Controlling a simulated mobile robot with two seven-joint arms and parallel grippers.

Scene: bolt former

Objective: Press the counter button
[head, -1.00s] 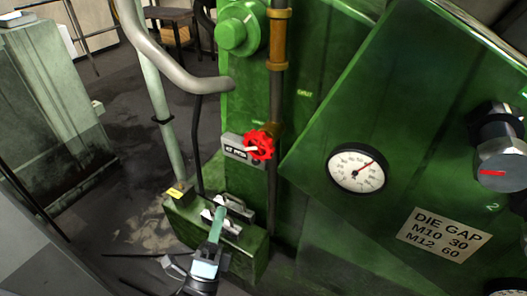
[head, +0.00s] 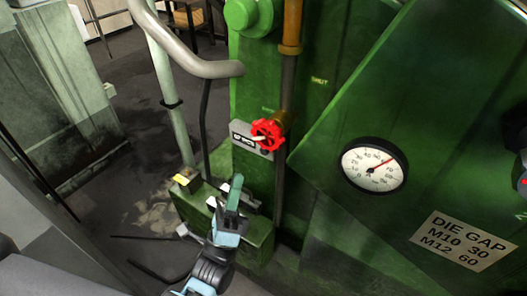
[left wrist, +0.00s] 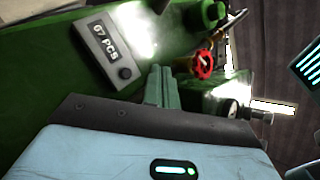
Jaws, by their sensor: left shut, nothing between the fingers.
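The counter is a grey box (head: 243,137) on the green machine, partly hidden by a red valve wheel in the head view. In the left wrist view the counter (left wrist: 97,42) reads 67 PCS, and its round dark button (left wrist: 124,73) shows below the digits. My left gripper (head: 237,180) is shut and empty, its green fingers pointing up below the counter in the head view. In the left wrist view its fingertips (left wrist: 160,70) are to the right of the button and appear apart from it. My right gripper is not in view.
The red valve wheel (head: 268,134) is close beside the counter on a vertical pipe. A green box (head: 259,236) stands low behind my left gripper. A pressure gauge (head: 374,166) and a DIE GAP plate (head: 464,240) are on the panel at right. A grey bent pipe (head: 188,62) runs at left.

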